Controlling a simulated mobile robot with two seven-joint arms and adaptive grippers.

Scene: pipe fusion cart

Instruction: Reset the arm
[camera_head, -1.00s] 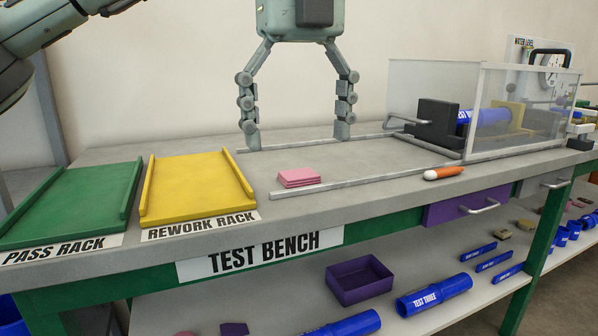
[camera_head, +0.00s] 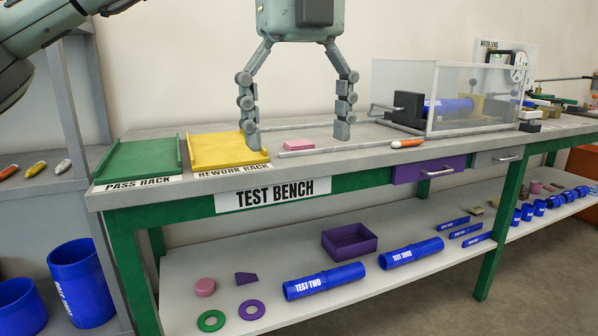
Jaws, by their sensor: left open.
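My left gripper (camera_head: 299,143) hangs at the top middle of the head view, with its arm coming in from the upper left. Its two fingers are spread wide and nothing is between them. It shows in front of the test bench (camera_head: 330,172), with the left fingertip over the edge of the yellow rework rack (camera_head: 222,152) in the picture. A pink stack of pads (camera_head: 298,146) shows between the fingers, lying on the bench top behind. My right gripper is not in view.
A clear-walled box (camera_head: 470,98) with a blue pipe stands on the bench at right. The green pass rack (camera_head: 140,163) is at left. An orange marker (camera_head: 407,143) lies near the front edge. Blue pipes and a purple tray (camera_head: 349,241) sit on the lower shelf.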

